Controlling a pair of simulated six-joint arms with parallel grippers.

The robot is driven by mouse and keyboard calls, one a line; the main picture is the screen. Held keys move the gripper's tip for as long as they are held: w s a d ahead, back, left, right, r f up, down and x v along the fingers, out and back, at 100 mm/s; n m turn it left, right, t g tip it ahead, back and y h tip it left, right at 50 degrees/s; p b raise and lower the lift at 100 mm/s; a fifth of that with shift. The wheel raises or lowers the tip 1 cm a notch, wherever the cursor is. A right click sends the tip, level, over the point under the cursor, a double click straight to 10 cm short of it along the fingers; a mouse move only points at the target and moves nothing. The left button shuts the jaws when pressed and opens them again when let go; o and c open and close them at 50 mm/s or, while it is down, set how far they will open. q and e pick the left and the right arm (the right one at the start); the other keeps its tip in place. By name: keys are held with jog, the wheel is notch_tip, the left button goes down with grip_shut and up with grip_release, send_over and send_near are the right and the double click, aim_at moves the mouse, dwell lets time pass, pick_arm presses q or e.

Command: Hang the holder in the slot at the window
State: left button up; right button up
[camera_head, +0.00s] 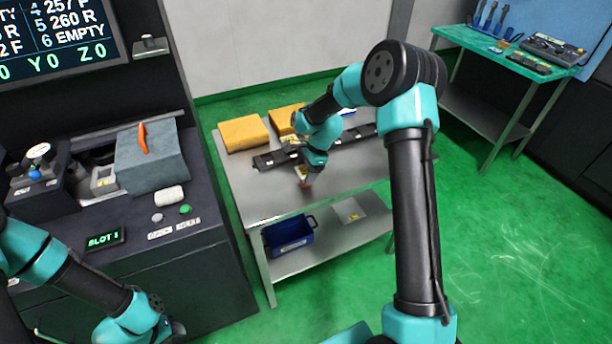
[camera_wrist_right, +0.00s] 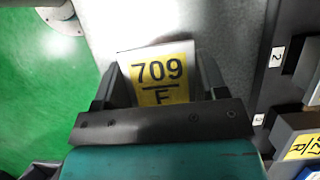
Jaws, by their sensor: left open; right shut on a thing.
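My right gripper (camera_wrist_right: 160,85) is shut on a holder with a yellow label (camera_wrist_right: 161,80) reading 709 and F. In the head view the right gripper (camera_head: 306,182) is over the metal table, in front of the dark rack (camera_head: 268,161); the held holder is small and partly hidden there. My left gripper (camera_head: 177,329) is at the bottom edge by the machine, only partly in view, and its jaws are hard to make out. On the machine, a dark recess (camera_head: 98,157) with a light grey block (camera_head: 103,181) lies beside the grey box; I cannot make out the slot itself. A small display (camera_head: 104,239) reads SLOT 1.
Yellow boxes (camera_head: 243,133) stand behind the rack. A blue bin (camera_head: 288,236) is on the lower shelf. In the wrist view, the numbered rack (camera_wrist_right: 268,75) carries another labelled holder (camera_wrist_right: 300,147). The table's front is clear.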

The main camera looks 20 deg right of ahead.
aim_at(302, 171)
jog(key=shift+c, duration=1.2)
jog(key=shift+r, duration=0.1)
jog(key=shift+r, duration=0.1)
jog(key=shift+r, duration=0.65)
notch_tip(302, 171, up, 2)
jog(key=shift+r, duration=0.1)
jog(key=s+a, duration=0.3)
jog(key=s, duration=0.4)
jog(key=s+a+r, duration=0.1)
jog(key=s+a, duration=0.3)
jog(key=s, duration=0.3)
jog(key=shift+s, duration=0.15)
jog(key=shift+a+r, duration=0.1)
